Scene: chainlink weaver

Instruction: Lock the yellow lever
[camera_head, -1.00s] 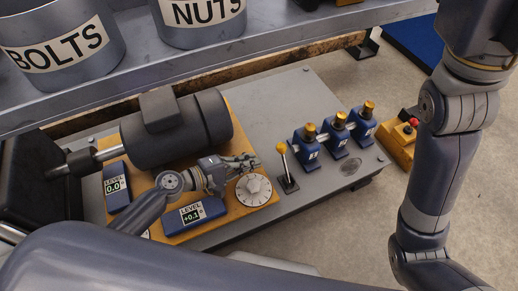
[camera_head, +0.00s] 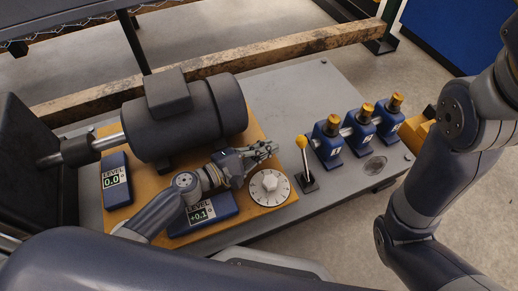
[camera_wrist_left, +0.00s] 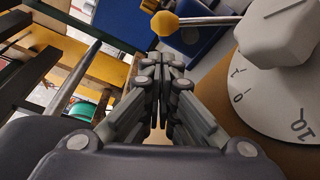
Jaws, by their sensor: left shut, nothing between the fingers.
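The yellow lever (camera_head: 304,160) is a thin metal rod with a yellow knob, standing on a small dark base on the grey plate. It stands nearly upright, right of the white dial. In the left wrist view its yellow knob (camera_wrist_left: 165,23) shows just beyond the fingertips, with the rod running right. My left gripper (camera_head: 272,148) is shut and empty, above the orange board and left of the lever, apart from it. In the left wrist view the closed fingers (camera_wrist_left: 163,62) point toward the knob. My right arm shows at the right, but its gripper is out of view.
A white dial (camera_head: 269,187) sits just below my left gripper. A dark motor (camera_head: 185,115) stands behind it. Blue level boxes (camera_head: 117,181) reading 0.0 and +0.1 sit on the orange board. Several blue units with yellow caps (camera_head: 327,142) stand right of the lever.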

